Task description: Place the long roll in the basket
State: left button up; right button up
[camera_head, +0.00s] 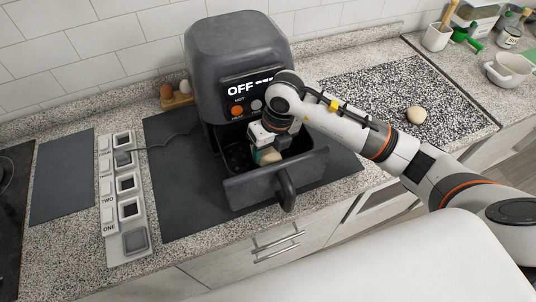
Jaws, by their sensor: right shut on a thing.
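The air fryer's pulled-out basket (246,190) has dark walls and a black handle at the front. My right gripper (264,148) reaches down into the basket from above, pointing downward. It is shut on a pale tan roll (271,157), of which only a small part shows between and below the fingers. I cannot tell whether the roll touches the basket floor. A round bun (416,115) lies on the speckled board to the right. My left gripper is not in view.
The dark air fryer (238,60) stands on a dark mat (180,195) and shows "OFF". A strip of switches (126,200) lies to the left. Eggs in a holder (176,95) stand behind. A speckled board (365,80), a white pot (508,70) and a utensil cup (436,37) are at the right.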

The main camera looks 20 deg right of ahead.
aim_at(268, 158)
notch_tip(268, 158, down, 4)
jog(key=shift+r+p, duration=0.25)
jog(key=shift+p, duration=0.15)
jog(key=shift+f, duration=0.1)
jog(key=shift+f, duration=0.1)
jog(key=o, duration=1)
jog(key=shift+c, duration=0.2)
jog(key=r+b, duration=0.1)
jog(key=r, duration=0.2)
jog(key=d+r+b, duration=0.1)
jog(key=r, duration=0.3)
jog(key=r+b, duration=0.1)
jog(key=r, duration=0.3)
jog(key=shift+s+d+b, duration=0.3)
jog(key=shift+s+d, duration=0.05)
jog(key=shift+d, duration=0.05)
jog(key=shift+s+d+r, duration=0.1)
jog(key=shift+r, duration=0.45)
